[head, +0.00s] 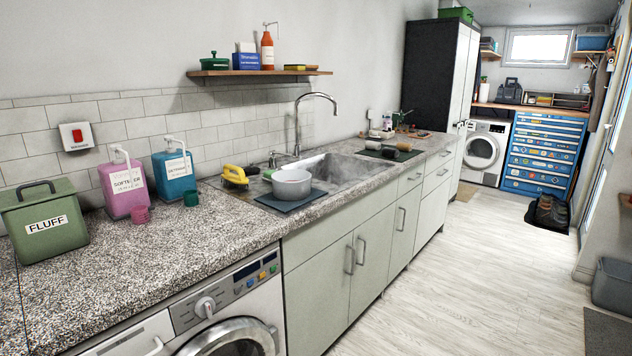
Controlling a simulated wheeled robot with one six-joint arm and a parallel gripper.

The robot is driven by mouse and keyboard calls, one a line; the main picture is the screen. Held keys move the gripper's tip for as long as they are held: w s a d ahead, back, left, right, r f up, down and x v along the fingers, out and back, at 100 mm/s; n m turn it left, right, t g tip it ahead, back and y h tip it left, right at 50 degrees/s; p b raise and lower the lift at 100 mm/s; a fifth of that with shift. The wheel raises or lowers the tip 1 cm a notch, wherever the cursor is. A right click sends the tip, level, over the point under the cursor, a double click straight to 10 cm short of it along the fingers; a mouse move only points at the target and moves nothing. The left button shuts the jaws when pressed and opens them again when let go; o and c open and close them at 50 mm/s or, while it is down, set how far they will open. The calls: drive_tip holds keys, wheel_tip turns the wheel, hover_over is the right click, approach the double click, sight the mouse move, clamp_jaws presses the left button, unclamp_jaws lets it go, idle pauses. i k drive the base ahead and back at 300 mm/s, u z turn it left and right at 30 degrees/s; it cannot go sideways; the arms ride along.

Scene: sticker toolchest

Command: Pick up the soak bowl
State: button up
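A white, round bowl (292,184), which looks like the soak bowl, sits upright on a dark blue-grey mat (290,202) by the near end of the sink. Its inside is mostly hidden from this angle. My gripper is not in this view.
A yellow brush (235,176) lies left of the bowl. The sink (338,172) and tap (314,97) are behind and right. Pink (125,187) and blue (174,177) dispensers and a green FLUFF bin (46,222) stand left. The floor (480,270) in front is clear.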

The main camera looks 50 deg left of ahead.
sight(292, 184)
drive_tip(key=u, duration=0.25)
drive_tip(key=i, duration=1.6)
drive_tip(key=u, duration=1.3)
drive_tip(key=i, duration=0.95)
drive_tip(key=u, duration=1)
